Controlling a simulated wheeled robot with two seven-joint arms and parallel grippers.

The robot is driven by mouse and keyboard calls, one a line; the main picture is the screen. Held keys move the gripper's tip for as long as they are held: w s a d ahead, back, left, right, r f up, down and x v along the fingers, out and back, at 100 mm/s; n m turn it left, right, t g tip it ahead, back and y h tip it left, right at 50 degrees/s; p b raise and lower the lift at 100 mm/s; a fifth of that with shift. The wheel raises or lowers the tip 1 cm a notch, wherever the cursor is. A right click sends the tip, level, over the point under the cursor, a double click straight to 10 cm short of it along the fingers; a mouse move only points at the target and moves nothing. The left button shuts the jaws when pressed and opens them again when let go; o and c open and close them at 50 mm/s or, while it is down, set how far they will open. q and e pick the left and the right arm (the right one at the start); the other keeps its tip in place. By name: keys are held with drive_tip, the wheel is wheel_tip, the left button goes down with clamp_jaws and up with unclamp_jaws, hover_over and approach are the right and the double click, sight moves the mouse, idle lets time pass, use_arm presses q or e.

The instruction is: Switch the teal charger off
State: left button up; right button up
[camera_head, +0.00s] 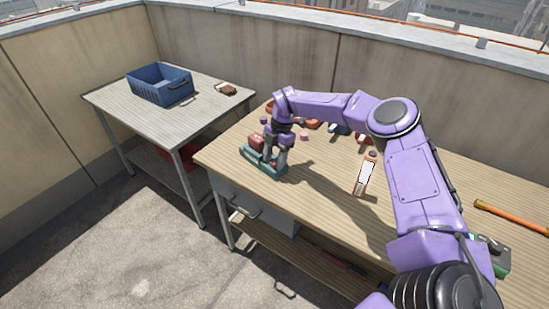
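The teal charger (250,156) sits near the left end of the wooden workbench, with a dark red block (256,141) on top of it, at its back left. My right gripper (273,162) points down at the charger's right part, its fingers very close to or touching it. Its two grey fingers look parted, with nothing seen held between them. The gripper hides part of the charger, and I cannot make out its switch or its setting. My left gripper is not in view.
The workbench (330,209) also bears a white-faced orange device (366,178), several small coloured items at the back, an orange-handled bar (510,217) and a green object (499,256) at right. A side table (140,119) holds a blue crate (160,87). Walls stand behind.

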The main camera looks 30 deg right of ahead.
drive_tip(key=b+v, duration=0.1)
drive_tip(key=v, duration=0.9)
drive_tip(key=shift+r+b, duration=0.3)
drive_tip(key=shift+b, duration=0.1)
